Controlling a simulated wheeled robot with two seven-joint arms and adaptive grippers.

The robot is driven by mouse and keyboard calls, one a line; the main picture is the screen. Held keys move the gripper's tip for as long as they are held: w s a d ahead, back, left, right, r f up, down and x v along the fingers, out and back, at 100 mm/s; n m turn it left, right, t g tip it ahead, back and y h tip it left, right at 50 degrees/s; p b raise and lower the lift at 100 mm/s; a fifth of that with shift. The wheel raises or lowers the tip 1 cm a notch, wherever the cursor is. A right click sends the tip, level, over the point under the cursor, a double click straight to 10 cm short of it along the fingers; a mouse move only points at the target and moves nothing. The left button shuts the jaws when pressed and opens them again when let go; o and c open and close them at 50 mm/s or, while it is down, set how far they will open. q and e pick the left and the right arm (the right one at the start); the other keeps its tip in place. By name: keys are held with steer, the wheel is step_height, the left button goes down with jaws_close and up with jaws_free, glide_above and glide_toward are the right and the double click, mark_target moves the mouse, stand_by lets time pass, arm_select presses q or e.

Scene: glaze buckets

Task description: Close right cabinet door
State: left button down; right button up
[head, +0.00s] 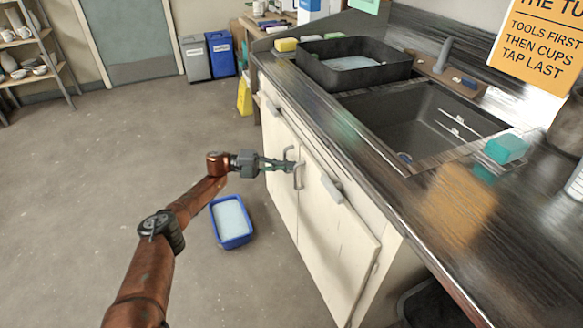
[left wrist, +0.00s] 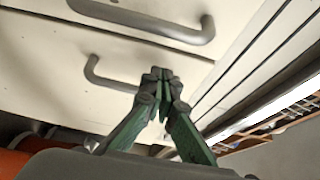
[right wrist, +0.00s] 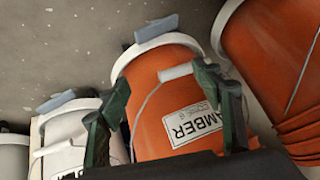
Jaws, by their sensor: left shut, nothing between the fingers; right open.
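The right cabinet door (head: 333,240) is the cream panel under the sink counter. It looks shut or nearly shut; I cannot tell if a small gap is left. The left cabinet door (head: 279,160) is beside it. Each door has a grey bar handle near the middle seam. My left gripper (head: 290,165) is shut and empty at these handles. In the left wrist view its fingertips (left wrist: 161,75) are close to one handle (left wrist: 105,75); contact is unclear. My right gripper (right wrist: 160,105) is open, facing an orange bucket (right wrist: 150,130) labelled AMBER; it is outside the head view.
A blue tub (head: 231,221) stands on the floor left of the cabinet. The sink (head: 425,120) and a black tray (head: 352,62) are on the counter above. A yellow sign (head: 244,97) and two bins stand farther back. More buckets show in the right wrist view.

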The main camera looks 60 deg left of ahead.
arm_select(q)
steer(key=v, duration=1.2)
